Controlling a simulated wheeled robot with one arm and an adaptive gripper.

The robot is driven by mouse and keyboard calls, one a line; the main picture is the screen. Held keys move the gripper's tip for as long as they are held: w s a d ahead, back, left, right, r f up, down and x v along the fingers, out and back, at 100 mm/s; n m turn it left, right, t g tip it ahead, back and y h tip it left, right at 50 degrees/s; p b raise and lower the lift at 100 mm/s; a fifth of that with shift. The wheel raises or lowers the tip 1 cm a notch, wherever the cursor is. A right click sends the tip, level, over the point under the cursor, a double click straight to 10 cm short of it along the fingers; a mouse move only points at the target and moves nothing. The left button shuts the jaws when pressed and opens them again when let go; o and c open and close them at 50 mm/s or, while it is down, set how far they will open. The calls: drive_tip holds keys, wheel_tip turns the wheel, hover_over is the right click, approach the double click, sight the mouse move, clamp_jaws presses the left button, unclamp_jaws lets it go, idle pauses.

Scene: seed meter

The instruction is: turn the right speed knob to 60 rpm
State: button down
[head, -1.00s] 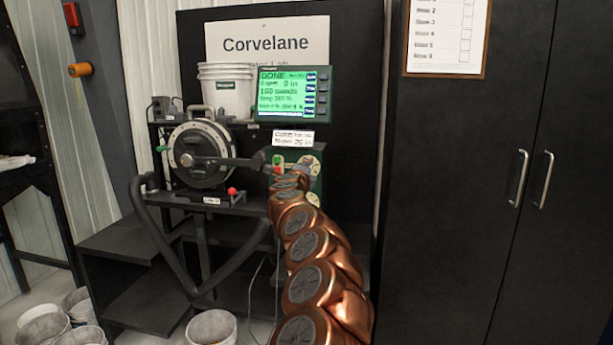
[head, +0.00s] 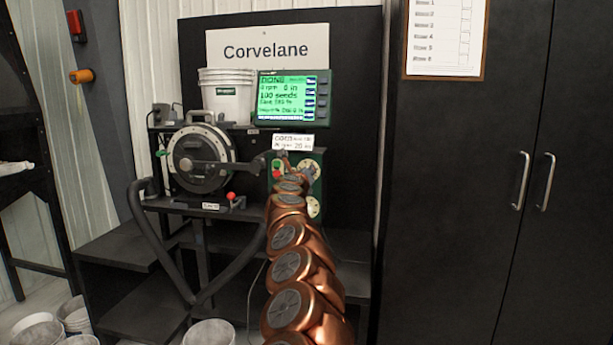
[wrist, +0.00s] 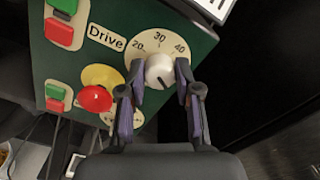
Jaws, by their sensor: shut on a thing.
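A white round speed knob (wrist: 160,71) sits on a cream dial (wrist: 133,45) marked 20, 30 and 40, beside a "Drive" label on a green panel (wrist: 70,62). My gripper (wrist: 160,68) is shut on this knob, one finger on each side. A dark pointer mark shows on the knob, aimed toward the lower right of the wrist view. The numbers past 40 are hidden by the fingers. In the head view, the green panel (head: 292,190) is partly covered by my arm, and a cream dial (head: 309,168) shows at its upper right.
A red button on a yellow base (wrist: 97,98) and red and green buttons (wrist: 58,30) are left of the knob. The green screen (head: 292,98) reads DONE, 0 rpm and 100 seeds. A round metering unit (head: 201,157) stands left. Black cabinet doors (head: 480,230) are right.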

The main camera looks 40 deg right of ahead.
drive_tip(key=shift+w+a+m, duration=0.15)
drive_tip(key=shift+m, duration=0.15)
drive_tip(key=c, duration=0.9)
unclamp_jaws()
drive_tip(key=shift+o, duration=0.5)
drive_tip(key=shift+s+f, duration=0.1)
drive_tip(key=shift+s, duration=0.2)
